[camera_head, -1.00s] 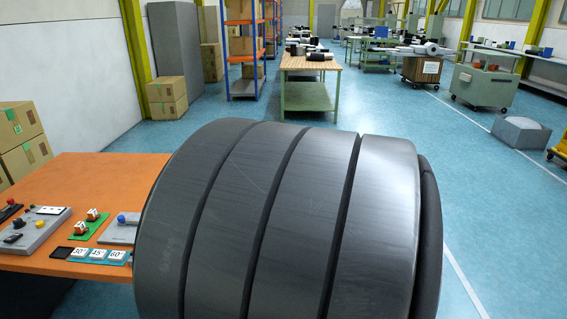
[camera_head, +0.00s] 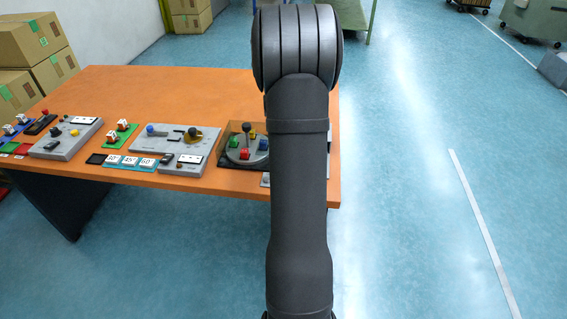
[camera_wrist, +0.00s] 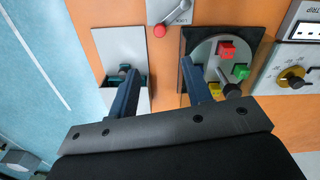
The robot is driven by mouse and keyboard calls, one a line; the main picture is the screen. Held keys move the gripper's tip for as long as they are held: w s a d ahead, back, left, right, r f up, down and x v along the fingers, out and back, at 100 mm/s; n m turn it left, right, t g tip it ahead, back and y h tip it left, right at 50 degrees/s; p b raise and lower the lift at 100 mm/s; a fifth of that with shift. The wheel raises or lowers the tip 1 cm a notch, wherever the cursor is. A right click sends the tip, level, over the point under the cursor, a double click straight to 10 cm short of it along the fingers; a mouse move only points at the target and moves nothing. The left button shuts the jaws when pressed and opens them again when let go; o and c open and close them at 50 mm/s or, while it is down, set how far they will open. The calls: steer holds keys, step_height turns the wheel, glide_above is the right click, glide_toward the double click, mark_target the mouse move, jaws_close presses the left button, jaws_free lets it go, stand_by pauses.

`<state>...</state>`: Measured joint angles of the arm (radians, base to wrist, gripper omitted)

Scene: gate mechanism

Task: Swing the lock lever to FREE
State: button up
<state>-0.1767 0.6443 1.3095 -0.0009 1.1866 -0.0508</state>
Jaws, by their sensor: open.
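A small grey panel (camera_wrist: 172,10) with a red knob (camera_wrist: 159,31) on a short lever shows at the top of the wrist view, cut off by the frame. Its small lettering seems to read LOCK, but I cannot be sure. I cannot tell the lever's setting. My gripper (camera_wrist: 157,78) is open and empty, its two blue fingers spread apart over the orange table (camera_wrist: 163,70). The red knob lies beyond the fingertips, apart from them. In the head view my arm hides my gripper and most of this part of the table.
A dark tray with a round plate (camera_wrist: 205,50) and red, green and yellow blocks stands by the right finger. A pale panel with a teal slot (camera_wrist: 124,75) lies by the left finger. The table's back (camera_head: 170,85) is clear.

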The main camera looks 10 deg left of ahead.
step_height(320, 180, down, 16)
steer(key=shift+r, duration=0.25)
jaws_close()
